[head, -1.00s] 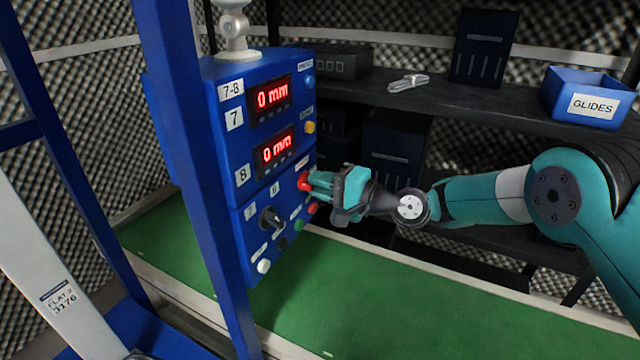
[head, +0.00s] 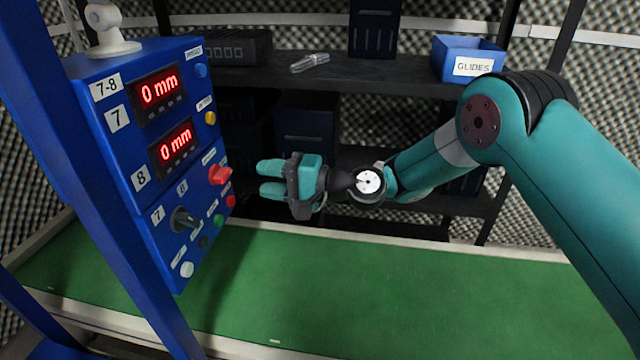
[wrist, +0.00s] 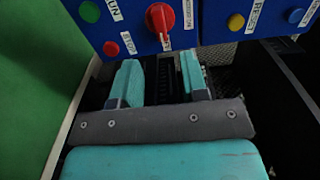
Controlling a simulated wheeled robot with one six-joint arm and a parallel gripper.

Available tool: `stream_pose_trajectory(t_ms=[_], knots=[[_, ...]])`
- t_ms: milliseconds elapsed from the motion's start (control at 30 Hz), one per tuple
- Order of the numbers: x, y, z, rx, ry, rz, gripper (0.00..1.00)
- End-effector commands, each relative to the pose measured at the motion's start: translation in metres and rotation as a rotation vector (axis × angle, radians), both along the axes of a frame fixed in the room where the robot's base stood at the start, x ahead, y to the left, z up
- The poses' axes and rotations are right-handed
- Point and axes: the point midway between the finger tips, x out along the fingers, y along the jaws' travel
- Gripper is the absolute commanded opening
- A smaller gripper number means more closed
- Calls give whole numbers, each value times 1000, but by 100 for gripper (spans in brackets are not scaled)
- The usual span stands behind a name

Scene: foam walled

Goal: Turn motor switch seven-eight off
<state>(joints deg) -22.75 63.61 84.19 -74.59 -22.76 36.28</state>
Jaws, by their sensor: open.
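The blue panel marked 7-8 (head: 150,225) stands at the left in the head view.
Green and red buttons (head: 230,201) sit below the switch, a yellow one (head: 210,118) and a blue one above. A black selector (head: 184,219) is on the front face. Dark shelves with a GLIDES bin (head: 468,60) stand behind. The green surface (head: 330,290) below is clear.

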Motion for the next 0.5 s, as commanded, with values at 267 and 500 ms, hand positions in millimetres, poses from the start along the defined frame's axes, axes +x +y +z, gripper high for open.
stream_pose_trajectory(t_ms=[267,500], knots=[[-4,-68,-1,0,4,-5,40],[-7,-97,-3,1,1,-2,40]])
